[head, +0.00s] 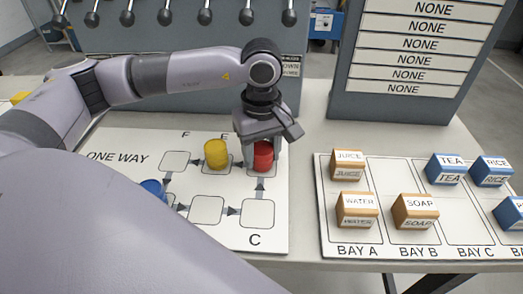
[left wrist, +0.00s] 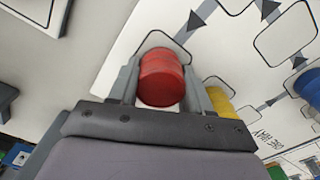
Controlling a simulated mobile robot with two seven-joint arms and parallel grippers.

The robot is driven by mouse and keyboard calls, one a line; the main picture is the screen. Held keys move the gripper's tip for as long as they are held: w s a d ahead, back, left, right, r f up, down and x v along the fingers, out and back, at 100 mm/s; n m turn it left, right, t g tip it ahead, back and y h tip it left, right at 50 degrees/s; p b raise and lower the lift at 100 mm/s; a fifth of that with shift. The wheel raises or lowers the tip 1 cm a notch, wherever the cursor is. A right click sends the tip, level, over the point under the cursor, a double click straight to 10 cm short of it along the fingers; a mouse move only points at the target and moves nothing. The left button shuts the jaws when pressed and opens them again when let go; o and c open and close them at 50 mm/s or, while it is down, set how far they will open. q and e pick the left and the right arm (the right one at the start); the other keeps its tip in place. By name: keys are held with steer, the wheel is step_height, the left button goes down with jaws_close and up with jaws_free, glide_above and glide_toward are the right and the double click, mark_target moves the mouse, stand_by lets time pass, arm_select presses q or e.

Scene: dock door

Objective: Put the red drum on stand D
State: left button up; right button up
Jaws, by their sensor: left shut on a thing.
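The red drum (head: 263,156) is upright at the top right square of the white board (head: 125,143), to the right of the square marked E. That square's own label is hidden behind my left gripper (head: 262,143). The gripper comes down from above and is shut on the red drum. In the left wrist view the red drum (left wrist: 162,78) sits between the two fingers, with a square outline behind it. I cannot tell whether its base touches the board. My right gripper is not in view.
A yellow drum (head: 216,153) stands close by on E. A blue drum (head: 153,187) is partly hidden by my left arm. Square C (head: 258,213) is empty. At right, a bay board (head: 333,237) holds several labelled boxes. A grey panel (head: 400,107) stands behind.

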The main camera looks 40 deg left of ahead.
mark_target(262, 147)
arm_select(q)
steer(key=shift+f+b, duration=0.2)
steer(key=shift+b, duration=0.1)
steer(key=o, duration=1.1)
steer(key=shift+r, duration=0.1)
steer(key=shift+r, duration=0.1)
steer(key=shift+r+p, duration=0.2)
steer(key=shift+p, duration=0.2)
step_height(262, 147, up, 11)
steer(key=shift+f, duration=0.15)
steer(key=shift+r, duration=0.55)
